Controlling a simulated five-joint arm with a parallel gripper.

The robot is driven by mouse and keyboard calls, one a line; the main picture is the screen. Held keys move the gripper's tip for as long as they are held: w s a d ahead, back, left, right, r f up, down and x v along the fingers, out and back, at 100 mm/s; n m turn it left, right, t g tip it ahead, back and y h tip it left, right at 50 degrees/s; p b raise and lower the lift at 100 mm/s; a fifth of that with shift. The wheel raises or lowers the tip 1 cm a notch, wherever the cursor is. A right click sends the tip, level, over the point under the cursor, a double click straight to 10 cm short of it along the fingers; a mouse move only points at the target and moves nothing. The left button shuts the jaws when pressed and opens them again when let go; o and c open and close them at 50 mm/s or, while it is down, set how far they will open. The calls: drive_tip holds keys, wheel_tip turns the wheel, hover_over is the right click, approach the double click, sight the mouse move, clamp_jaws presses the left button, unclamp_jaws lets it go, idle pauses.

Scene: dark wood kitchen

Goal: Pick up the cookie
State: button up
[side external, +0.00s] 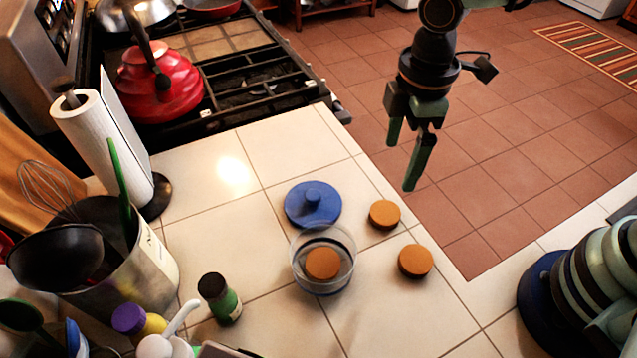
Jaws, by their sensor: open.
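Three round orange-brown cookies are in the side external view. One cookie (384,215) lies on the white tiled counter near its far right edge. A second cookie (415,261) lies nearer, also on the tiles. A third cookie (322,263) shows within a clear round glass container (324,287). My gripper (402,168) hangs in the air, pointing down, above and beyond the cookies in the picture. Its two green fingers are apart, with nothing between them.
A blue lid (313,204) with a knob lies just behind the container. A small green jar (220,299) stands to the left. A utensil pot (142,276), paper towel roll (103,142) and stove with red kettle (160,82) are further left.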

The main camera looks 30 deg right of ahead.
sight(383, 212)
drive_tip(key=shift+n, duration=0.4)
drive_tip(key=f, duration=0.8)
drive_tip(key=a+f, duration=0.1)
drive_tip(key=f, duration=0.4)
drive_tip(key=shift+s, duration=0.2)
drive_tip(key=shift+c, duration=0.3)
drive_tip(key=c, duration=1.3)
drive_tip(key=shift+c, duration=0.2)
drive_tip(key=shift+r, duration=0.1)
